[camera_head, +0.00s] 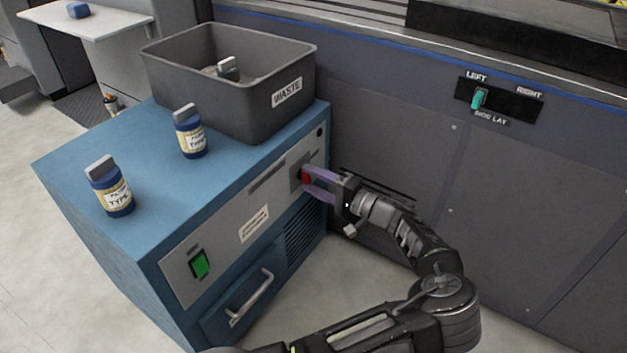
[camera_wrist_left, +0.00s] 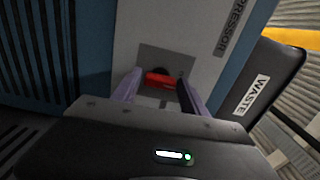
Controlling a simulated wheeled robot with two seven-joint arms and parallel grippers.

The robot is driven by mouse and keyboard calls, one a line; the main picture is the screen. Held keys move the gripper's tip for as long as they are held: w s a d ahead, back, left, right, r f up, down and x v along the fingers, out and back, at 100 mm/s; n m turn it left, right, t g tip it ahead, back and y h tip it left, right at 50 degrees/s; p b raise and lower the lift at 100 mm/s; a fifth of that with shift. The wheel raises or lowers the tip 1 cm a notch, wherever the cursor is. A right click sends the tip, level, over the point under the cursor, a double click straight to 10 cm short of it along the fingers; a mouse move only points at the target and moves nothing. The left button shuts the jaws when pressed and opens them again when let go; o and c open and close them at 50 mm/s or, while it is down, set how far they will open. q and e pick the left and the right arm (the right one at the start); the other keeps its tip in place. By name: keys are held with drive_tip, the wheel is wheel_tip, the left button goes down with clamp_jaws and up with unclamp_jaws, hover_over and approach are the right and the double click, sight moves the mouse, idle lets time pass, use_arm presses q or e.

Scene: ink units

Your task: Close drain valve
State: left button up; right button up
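The drain valve's red handle (camera_head: 305,177) is on a grey plate at the far end of the blue cabinet's front panel. In the left wrist view the red handle (camera_wrist_left: 162,80) lies crosswise between my two purple fingers, with a dark round part behind it. My left gripper (camera_head: 313,184) is at the panel with its fingers apart, one on each side of the handle. It also shows in the left wrist view (camera_wrist_left: 160,84). A firm grip on the handle is not visible. My right gripper is out of view.
The blue cabinet (camera_head: 80,165) bears a grey waste bin (camera_head: 210,95) and two labelled bottles (camera_head: 190,135) (camera_head: 112,192). Its front has a green switch (camera_head: 200,264) and a metal handle (camera_head: 250,298). A machine wall with a side lay switch (camera_head: 479,98) stands close on the right.

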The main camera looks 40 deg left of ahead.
use_arm(q)
drive_tip(key=shift+o, duration=1.4)
drive_tip(key=shift+d+r, duration=0.1)
drive_tip(key=shift+d, duration=0.4)
drive_tip(key=d+p, duration=0.2)
drive_tip(key=d, duration=0.4)
drive_tip(key=shift+d, duration=0.35)
